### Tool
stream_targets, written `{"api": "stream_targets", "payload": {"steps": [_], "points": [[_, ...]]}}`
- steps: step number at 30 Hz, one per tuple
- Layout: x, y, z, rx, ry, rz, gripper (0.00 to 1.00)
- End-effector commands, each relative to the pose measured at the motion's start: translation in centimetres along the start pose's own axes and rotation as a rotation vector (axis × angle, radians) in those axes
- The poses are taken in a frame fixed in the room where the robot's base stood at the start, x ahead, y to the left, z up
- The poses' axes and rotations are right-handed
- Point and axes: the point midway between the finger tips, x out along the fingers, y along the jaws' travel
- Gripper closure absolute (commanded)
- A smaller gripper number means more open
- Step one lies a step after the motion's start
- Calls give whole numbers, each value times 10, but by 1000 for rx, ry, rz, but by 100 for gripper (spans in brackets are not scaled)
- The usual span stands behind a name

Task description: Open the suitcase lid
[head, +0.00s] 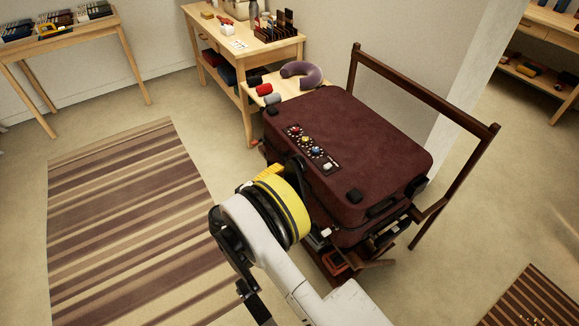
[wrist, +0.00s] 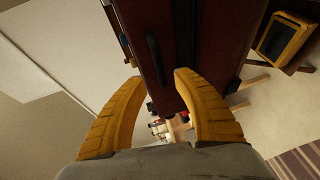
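The dark maroon suitcase (head: 365,135) lies flat on a wooden stand, its lid down over the base. Its side with a dark handle (wrist: 153,58) shows at the top of the wrist view. My gripper (wrist: 159,77) is open, its two curved yellow fingers apart with nothing gripped. The fingertips point at the suitcase's side near the handle; I cannot tell whether they touch it. In the head view my arm hides most of the gripper and part of the suitcase's near side; a bit of yellow finger (head: 269,172) shows.
The stand's dark wooden frame (head: 420,85) rises behind the suitcase. A wooden table (head: 262,52) with small items and a purple neck pillow (head: 303,73) stand beyond it. A striped rug (head: 125,225) covers open floor at left.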

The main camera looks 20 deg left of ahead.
Motion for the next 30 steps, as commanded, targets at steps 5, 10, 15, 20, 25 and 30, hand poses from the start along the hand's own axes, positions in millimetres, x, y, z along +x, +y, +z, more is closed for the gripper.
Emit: {"api": "stream_targets", "payload": {"steps": [5, 10, 15, 20, 25, 30], "points": [[38, -3, 1, 1, -3, -1, 64], [60, -2, 0, 2, -1, -1, 64], [69, 0, 0, 1, 0, -2, 64], [69, 0, 0, 1, 1, -2, 64], [69, 0, 0, 1, 1, -2, 93], [68, 0, 0, 1, 1, -2, 100]]}}
